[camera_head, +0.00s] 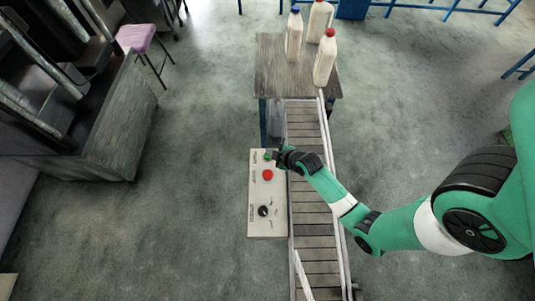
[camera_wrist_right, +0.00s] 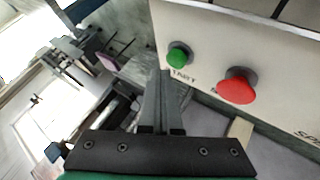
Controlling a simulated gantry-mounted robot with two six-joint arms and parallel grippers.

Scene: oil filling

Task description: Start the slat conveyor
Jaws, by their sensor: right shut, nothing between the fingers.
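The slat conveyor (camera_head: 306,127) runs down the middle of the head view, away from a wooden table. Its light control panel (camera_head: 281,226) sits along its left side. The panel has a green start button, a red button (camera_head: 267,174) and a black speed knob (camera_head: 263,211). In the right wrist view the green button (camera_wrist_right: 179,54) and the red button (camera_wrist_right: 238,87) stand out from the panel. My right gripper (camera_head: 272,155) is shut and empty, its tips close to the green button; it also shows in the right wrist view (camera_wrist_right: 163,76). I cannot tell whether they touch. My left gripper is out of view.
The wooden table (camera_head: 274,74) at the conveyor's far end holds a blue-capped bottle (camera_head: 294,36) and two red-capped bottles (camera_head: 325,60). A dark machine (camera_head: 110,115) and a pink stool (camera_head: 136,38) stand at the left. The floor left of the panel is clear.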

